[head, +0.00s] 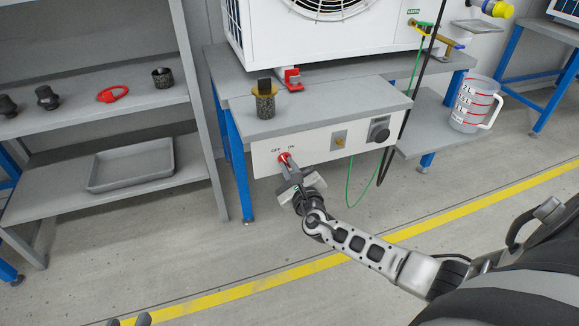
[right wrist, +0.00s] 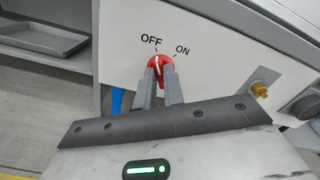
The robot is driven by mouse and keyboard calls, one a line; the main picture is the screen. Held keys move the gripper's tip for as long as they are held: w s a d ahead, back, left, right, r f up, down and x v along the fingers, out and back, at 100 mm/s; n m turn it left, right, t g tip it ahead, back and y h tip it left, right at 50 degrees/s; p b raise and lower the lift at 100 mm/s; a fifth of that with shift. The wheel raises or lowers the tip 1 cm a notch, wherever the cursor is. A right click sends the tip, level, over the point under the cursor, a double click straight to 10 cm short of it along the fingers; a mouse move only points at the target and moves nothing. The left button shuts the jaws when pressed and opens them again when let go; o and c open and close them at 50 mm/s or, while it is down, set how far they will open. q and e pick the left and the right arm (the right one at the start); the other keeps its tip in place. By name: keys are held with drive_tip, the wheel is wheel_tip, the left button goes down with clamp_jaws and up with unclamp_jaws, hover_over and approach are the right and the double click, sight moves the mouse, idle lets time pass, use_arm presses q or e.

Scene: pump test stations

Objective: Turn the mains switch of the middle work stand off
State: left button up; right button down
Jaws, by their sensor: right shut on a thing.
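The mains switch (head: 284,157) is a red rotary knob on the pale front panel (head: 326,140) of the middle work stand, below the OFF and ON labels. It also shows in the right wrist view (right wrist: 158,64), where its white pointer mark leans toward OFF. My right gripper (head: 288,169) is shut on the knob; its two fingers (right wrist: 163,78) lie on either side of it and hide its lower part. My left gripper (head: 129,321) shows only as two dark fingertips at the bottom edge of the head view, apart with nothing visible between them.
The panel also has a brass fitting (head: 340,141) and a black knob (head: 379,131). A shelf with a grey tray (head: 130,165) stands left; a measuring jug (head: 474,103) stands right. Green and black cables hang right.

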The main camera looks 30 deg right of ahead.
use_arm(q)
drive_tip(key=shift+w, duration=0.1)
use_arm(e)
drive_tip(key=c, duration=1.5)
unclamp_jaws()
drive_tip(key=shift+s, duration=0.1)
